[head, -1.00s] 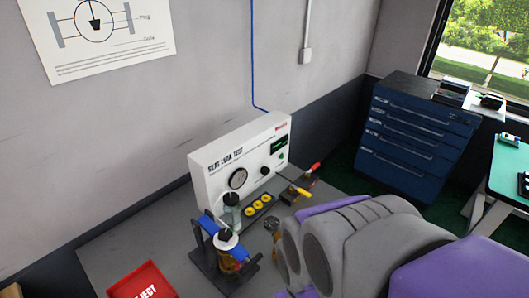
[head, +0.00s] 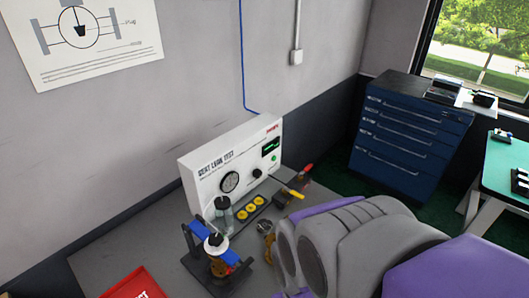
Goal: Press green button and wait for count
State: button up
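A white box panel labelled "SEAT LEAK TEST" (head: 205,182) stands on a grey bench against the wall. A small green button (head: 274,158) is on the right part of its face, under a dark display with green characters (head: 270,145). The characters are too small to read. A round gauge (head: 230,182) and a black knob (head: 257,173) are also on the face. My grey and purple arm fills the lower right of the head view, in front of the bench. My gripper cannot be made out there, so its state and distance from the button are hidden.
A fixture with blue clamps (head: 201,229) stands on the bench before the panel. Yellow rings sit in a dark tray (head: 262,199). A red tray (head: 130,285) is lower left; a blue drawer cabinet (head: 405,140) stands right.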

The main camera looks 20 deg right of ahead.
jog(key=shift+d, duration=0.55)
jog(key=c, duration=0.3)
grip_shut()
jog(key=shift+a, duration=0.2)
jog(key=shift+a, duration=0.1)
jog(key=shift+a, duration=0.35)
